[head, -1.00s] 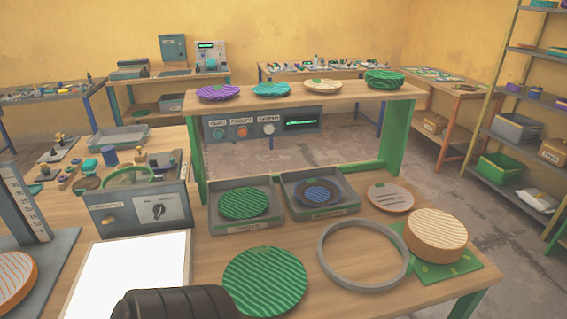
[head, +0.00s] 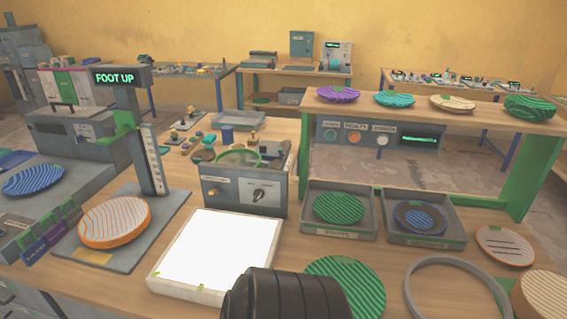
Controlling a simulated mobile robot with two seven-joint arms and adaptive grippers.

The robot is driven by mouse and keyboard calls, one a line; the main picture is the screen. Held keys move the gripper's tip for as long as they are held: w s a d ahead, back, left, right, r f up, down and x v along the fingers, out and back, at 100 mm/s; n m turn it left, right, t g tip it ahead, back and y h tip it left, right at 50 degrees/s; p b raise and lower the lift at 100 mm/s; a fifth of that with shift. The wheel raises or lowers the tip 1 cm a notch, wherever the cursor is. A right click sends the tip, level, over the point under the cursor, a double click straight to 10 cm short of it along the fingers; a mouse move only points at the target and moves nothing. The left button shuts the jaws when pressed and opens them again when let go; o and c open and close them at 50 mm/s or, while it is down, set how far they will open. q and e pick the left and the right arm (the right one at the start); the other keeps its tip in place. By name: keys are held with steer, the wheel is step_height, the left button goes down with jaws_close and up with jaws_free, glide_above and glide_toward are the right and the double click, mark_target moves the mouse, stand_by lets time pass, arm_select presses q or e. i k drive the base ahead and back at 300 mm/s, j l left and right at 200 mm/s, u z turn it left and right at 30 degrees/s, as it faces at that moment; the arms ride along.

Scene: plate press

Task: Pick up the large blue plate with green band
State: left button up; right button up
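A large blue plate (head: 33,179) with wavy ridges lies flat on the grey bed of a machine at the far left. I cannot make out a green band on it from here. A smaller blue plate (head: 419,217) with a dark rim lies in the right one of two grey trays, with a small green mark at its far edge.
An orange-rimmed plate (head: 114,221) sits on the press marked FOOT UP (head: 148,155). A white lit panel (head: 218,250), a green plate (head: 345,287), a green plate in a tray (head: 339,208) and a grey ring (head: 440,262) occupy the bench. Several plates stand on the raised shelf (head: 470,120).

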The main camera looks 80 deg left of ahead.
mark_target(33, 179)
steer(key=i+u, duration=0.2)
steer(key=u, duration=0.25)
steer(key=i+u, duration=0.15)
steer(key=u, duration=0.25)
steer(key=l+u, duration=0.1)
steer(key=u, duration=3.5)
